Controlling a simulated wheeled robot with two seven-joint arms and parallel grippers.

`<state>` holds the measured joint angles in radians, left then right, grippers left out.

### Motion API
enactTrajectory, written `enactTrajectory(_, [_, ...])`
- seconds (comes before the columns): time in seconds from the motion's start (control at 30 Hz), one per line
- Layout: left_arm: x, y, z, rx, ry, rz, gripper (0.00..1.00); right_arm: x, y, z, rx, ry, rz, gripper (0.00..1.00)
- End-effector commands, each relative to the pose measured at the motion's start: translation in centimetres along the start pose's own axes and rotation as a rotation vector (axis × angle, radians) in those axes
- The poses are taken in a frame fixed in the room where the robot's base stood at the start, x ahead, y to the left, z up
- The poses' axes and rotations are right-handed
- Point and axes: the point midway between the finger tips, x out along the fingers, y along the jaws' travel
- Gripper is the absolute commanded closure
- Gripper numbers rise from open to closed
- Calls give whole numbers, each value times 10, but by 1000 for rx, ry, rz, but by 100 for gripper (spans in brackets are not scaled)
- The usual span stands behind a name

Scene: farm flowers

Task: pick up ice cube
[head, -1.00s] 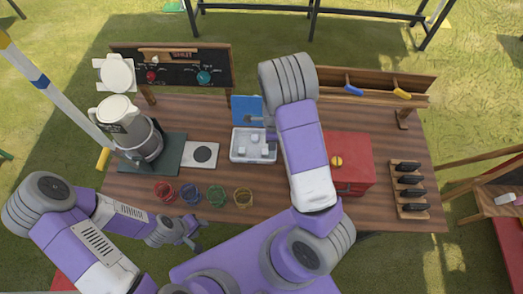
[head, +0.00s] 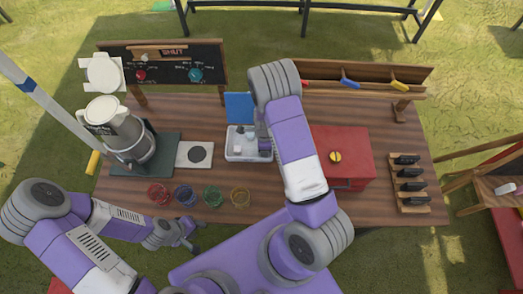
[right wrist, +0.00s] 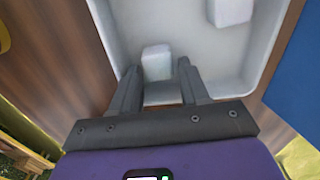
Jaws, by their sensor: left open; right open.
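A white tray (head: 229,156) with several pale ice cubes (head: 237,136) sits mid-table in the head view. In the right wrist view, one ice cube (right wrist: 156,60) lies on the floor of the tray (right wrist: 200,62), just ahead of and between my right fingertips. A second cube (right wrist: 231,11) lies farther off at the upper right. My right gripper (right wrist: 156,70) is open and empty, reaching over the tray's wall; in the head view it is partly hidden by its own arm. My left gripper (head: 194,234) is open and empty off the table's front edge.
A red box (head: 343,165) stands right of the tray, and a blue lid (head: 239,106) behind it. Several small coloured cups (head: 213,195) stand in front. A blender-like machine (head: 130,140) and a white pad (head: 196,155) are at left.

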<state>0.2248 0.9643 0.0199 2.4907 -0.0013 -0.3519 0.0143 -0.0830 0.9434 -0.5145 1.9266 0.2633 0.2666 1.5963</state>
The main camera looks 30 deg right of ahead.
Motion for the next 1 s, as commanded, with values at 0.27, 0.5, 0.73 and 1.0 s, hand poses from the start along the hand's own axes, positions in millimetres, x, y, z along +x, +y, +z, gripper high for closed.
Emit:
enactTrajectory(0.27, [0, 0, 0, 0, 0, 0, 57, 0, 0, 0, 0, 0, 0, 88])
enactTrajectory(0.5, [0, 0, 0, 0, 0, 0, 57, -1, 0, 0, 0, 0, 0, 98])
enactTrajectory(0.73, [-3, 1, 0, 0, 0, 0, 57, -23, -1, 1, -2, -1, -3, 98])
enactTrajectory(1.0, [-10, 4, 0, 0, 0, 0, 57, -78, -1, 1, -2, -2, -4, 98])
